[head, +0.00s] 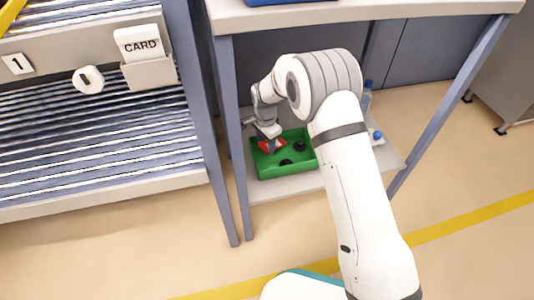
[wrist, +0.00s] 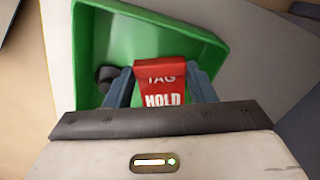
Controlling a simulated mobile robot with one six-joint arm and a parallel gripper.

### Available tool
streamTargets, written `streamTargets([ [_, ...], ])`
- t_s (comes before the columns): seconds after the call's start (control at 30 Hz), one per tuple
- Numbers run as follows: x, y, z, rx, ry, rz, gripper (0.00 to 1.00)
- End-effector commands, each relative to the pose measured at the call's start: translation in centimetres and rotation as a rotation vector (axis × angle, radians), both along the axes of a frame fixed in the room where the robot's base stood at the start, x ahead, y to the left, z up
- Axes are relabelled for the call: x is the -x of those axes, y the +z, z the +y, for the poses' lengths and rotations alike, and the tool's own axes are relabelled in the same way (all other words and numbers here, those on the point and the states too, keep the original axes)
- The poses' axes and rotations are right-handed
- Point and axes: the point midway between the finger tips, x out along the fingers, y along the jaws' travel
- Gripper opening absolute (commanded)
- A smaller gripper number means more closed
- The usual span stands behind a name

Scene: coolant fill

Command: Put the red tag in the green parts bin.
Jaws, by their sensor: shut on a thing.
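The red tag (wrist: 164,88), with white lettering "TAG" and "HOLD", sits between the two fingers of my gripper (wrist: 162,90) in the wrist view. My gripper is shut on it. The green parts bin (wrist: 210,45) lies beneath and around the tag in the wrist view. In the head view the green parts bin (head: 285,182) stands on the lower shelf of a table, and the red tag (head: 270,147) shows at its left part under my gripper (head: 268,138). I cannot tell whether the tag touches the bin floor.
The lower shelf (head: 388,158) holds bottles (head: 367,95) behind my arm. The tabletop (head: 380,12) overhangs the shelf, with table legs (head: 228,110) at the sides. A roller rack (head: 90,140) with a "CARD" holder (head: 148,72) stands at left.

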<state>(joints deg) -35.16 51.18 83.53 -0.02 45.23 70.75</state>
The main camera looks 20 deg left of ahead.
Motion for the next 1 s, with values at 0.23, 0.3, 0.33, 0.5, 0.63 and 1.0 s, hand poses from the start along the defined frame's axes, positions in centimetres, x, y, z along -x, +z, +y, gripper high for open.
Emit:
streamTargets([
  [0.23,-0.1,-4.2,-0.2,0.001,-0.004,0.001,0.29],
  [0.3,-0.2,-4.6,-0.3,0.000,-0.005,0.000,0.29],
  [0.33,-0.2,-4.6,-0.3,-0.001,-0.005,-0.001,0.29],
  [0.5,-0.2,-4.4,-0.3,-0.001,-0.006,-0.001,0.29],
  [0.63,-0.2,-4.7,-0.3,0.000,-0.006,0.000,0.29],
  [1.0,-0.3,-4.7,-0.4,0.000,-0.006,0.000,0.72],
])
